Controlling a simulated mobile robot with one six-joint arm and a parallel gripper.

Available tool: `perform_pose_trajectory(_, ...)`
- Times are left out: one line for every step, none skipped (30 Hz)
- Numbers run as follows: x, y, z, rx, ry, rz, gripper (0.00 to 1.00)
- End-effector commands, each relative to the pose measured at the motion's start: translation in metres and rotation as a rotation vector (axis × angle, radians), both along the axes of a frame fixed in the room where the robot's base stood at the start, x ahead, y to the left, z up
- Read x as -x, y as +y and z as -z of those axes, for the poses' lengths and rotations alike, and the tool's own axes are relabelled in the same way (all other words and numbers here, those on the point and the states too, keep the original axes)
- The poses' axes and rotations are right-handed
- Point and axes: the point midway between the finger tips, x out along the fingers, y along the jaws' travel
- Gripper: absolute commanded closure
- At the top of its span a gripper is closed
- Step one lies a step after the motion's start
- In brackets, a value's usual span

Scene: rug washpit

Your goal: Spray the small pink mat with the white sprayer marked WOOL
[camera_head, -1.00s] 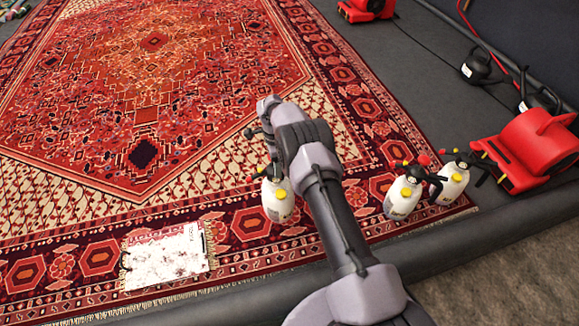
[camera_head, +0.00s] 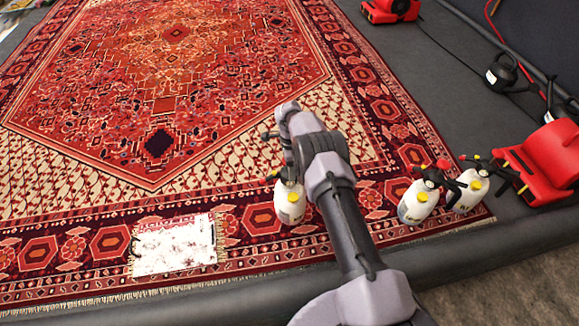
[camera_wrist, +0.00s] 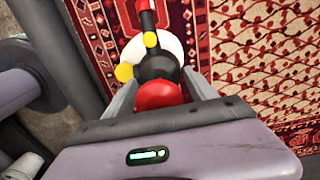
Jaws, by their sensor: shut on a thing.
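The small mat (camera_head: 172,247) lies on the large rug at lower left in the head view, pale with dark red blotches and fringed ends. A white sprayer (camera_head: 290,207) with a black top and a yellow cap stands upright on or just above the rug, right of the mat. My gripper (camera_wrist: 160,88) is shut around its black and red top; the red knob (camera_wrist: 158,96) and white body (camera_wrist: 172,45) show in the wrist view. The label is too small to read. My arm hides part of the sprayer's top in the head view.
Two similar white sprayers (camera_head: 417,203) (camera_head: 470,190) stand close together at the rug's right corner. Red blowers (camera_head: 545,165) (camera_head: 390,10) and a black kettlebell-shaped object (camera_head: 502,74) stand beyond the patterned rug (camera_head: 160,95). The rug between mat and held sprayer is clear.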

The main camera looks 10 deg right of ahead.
Motion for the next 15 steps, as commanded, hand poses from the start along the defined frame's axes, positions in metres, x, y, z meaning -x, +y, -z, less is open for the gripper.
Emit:
perform_pose_trajectory(-0.0012,0.0000,-0.0014,0.000,-0.003,0.000,1.00)
perform_pose_trajectory(-0.0011,0.0000,-0.0010,0.000,-0.003,0.000,1.00)
perform_pose_trajectory(-0.0011,0.0000,-0.0004,0.000,-0.003,0.000,1.00)
perform_pose_trajectory(-0.0010,0.0000,0.0002,0.000,-0.002,0.000,1.00)
perform_pose_trajectory(-0.0010,0.0000,0.0007,0.000,-0.002,0.000,1.00)
perform_pose_trajectory(-0.0010,0.0000,0.0014,0.000,-0.002,0.000,1.00)
perform_pose_trajectory(-0.0010,0.0000,0.0019,0.000,-0.002,0.000,1.00)
perform_pose_trajectory(-0.0011,0.0000,0.0023,0.000,-0.002,0.000,1.00)
perform_pose_trajectory(-0.0012,0.0000,0.0029,0.000,-0.003,0.000,1.00)
perform_pose_trajectory(-0.0013,0.0000,0.0033,0.000,-0.003,0.000,1.00)
perform_pose_trajectory(-0.0013,0.0000,0.0037,0.000,-0.003,0.000,1.00)
perform_pose_trajectory(-0.0014,0.0000,0.0043,0.000,-0.003,0.000,1.00)
perform_pose_trajectory(-0.0014,0.0000,0.0048,0.000,-0.003,0.000,1.00)
perform_pose_trajectory(-0.0014,0.0001,0.0052,0.000,-0.003,0.000,1.00)
perform_pose_trajectory(-0.0014,0.0001,0.0058,0.000,-0.003,0.000,1.00)
